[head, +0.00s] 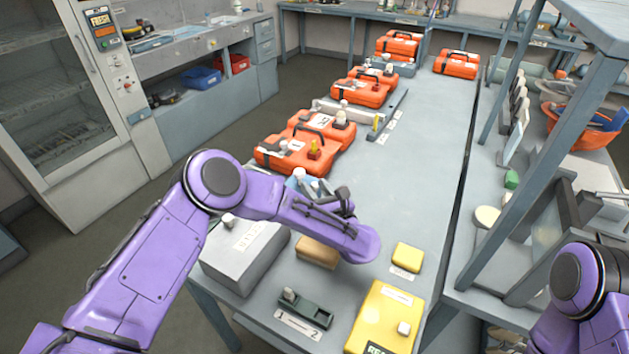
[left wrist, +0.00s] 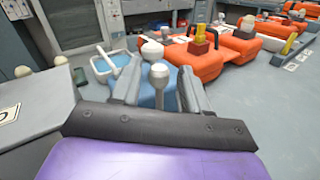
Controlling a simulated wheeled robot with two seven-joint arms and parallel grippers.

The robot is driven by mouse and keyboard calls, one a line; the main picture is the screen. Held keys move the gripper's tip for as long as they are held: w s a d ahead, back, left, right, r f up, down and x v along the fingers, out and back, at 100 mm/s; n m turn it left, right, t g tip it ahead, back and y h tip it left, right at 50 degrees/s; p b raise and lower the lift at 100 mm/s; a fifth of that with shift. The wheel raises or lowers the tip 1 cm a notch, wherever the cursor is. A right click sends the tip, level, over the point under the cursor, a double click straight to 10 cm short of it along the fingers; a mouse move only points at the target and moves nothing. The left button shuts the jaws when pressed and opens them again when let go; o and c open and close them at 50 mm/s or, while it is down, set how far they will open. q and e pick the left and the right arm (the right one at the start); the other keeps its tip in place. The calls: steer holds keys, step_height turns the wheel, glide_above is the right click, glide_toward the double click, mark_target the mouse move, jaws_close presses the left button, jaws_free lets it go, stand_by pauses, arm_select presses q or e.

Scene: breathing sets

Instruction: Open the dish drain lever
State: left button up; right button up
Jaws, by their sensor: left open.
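A blue dish (left wrist: 110,68) with pale fittings lies just ahead of my left gripper in the left wrist view; in the head view, the blue dish (head: 314,185) is partly hidden by my arm. A grey lever with a round pale knob (left wrist: 159,73) stands upright, seen between the fingers. I take it as the drain lever. My left gripper (left wrist: 160,88) is open, one finger on each side of the knob in the picture. Whether either finger touches it cannot be told. In the head view, my left gripper (head: 343,198) is dark and small. My right gripper is out of view.
Orange cases (head: 305,150) line the bench beyond. A grey box (head: 245,255), a tan block (head: 318,252), a small grey lever unit (head: 303,310) and a yellow case (head: 385,322) stand nearby. The bench top at right centre (head: 430,150) is clear.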

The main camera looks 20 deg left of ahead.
arm_select(q)
steer(key=shift+w+a+r, duration=0.1)
steer(key=shift+w+a, duration=0.2)
steer(key=shift+a, duration=0.05)
jaws_close()
